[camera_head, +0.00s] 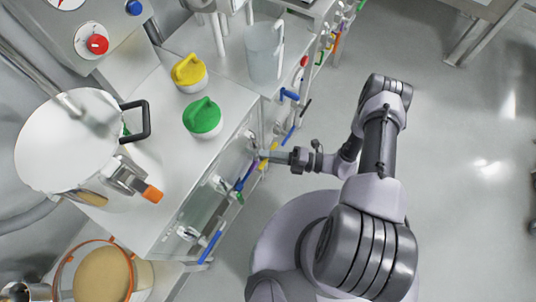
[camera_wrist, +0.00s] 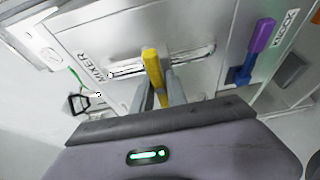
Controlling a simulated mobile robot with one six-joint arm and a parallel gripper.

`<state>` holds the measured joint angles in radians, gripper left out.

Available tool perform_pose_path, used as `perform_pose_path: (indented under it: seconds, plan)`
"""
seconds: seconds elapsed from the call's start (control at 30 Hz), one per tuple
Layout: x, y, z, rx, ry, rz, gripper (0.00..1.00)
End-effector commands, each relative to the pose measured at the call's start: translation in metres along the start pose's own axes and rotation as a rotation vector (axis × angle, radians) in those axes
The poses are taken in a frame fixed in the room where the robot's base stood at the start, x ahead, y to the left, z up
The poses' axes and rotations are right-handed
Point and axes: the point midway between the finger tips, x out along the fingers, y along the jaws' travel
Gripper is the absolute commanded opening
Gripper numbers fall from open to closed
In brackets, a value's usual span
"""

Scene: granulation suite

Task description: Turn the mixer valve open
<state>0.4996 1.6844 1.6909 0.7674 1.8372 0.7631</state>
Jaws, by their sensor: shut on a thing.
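The mixer valve has a yellow lever handle (camera_wrist: 152,62) in front of a horizontal metal pipe (camera_wrist: 190,58), beside a label reading MIXER (camera_wrist: 92,68) on the pale panel. My gripper (camera_wrist: 160,90) has its two grey fingers on either side of the yellow handle and is shut on it. In the head view my gripper (camera_head: 278,157) reaches the cabinet front at the yellow handle (camera_head: 263,163).
A purple and blue lever (camera_wrist: 250,55) is to the right in the wrist view, near another label. A black triangular handle (camera_wrist: 79,102) is to the left. On the counter are green (camera_head: 203,117) and yellow (camera_head: 188,72) lidded jars. Open floor (camera_head: 450,150) lies right.

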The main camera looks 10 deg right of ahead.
Motion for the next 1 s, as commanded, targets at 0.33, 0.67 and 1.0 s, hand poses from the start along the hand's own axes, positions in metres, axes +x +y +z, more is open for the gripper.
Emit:
perform_pose_path:
  seconds: [0.33, 0.67, 1.0]
  plan:
    - [-0.0002, 0.0016, -0.0001, -0.065, 0.001, -0.027, 0.00]
    - [-0.0001, 0.0035, -0.0004, -0.307, 0.001, -0.128, 0.00]
    - [0.0000, 0.0039, -0.0010, -0.605, 0.002, -0.251, 0.00]
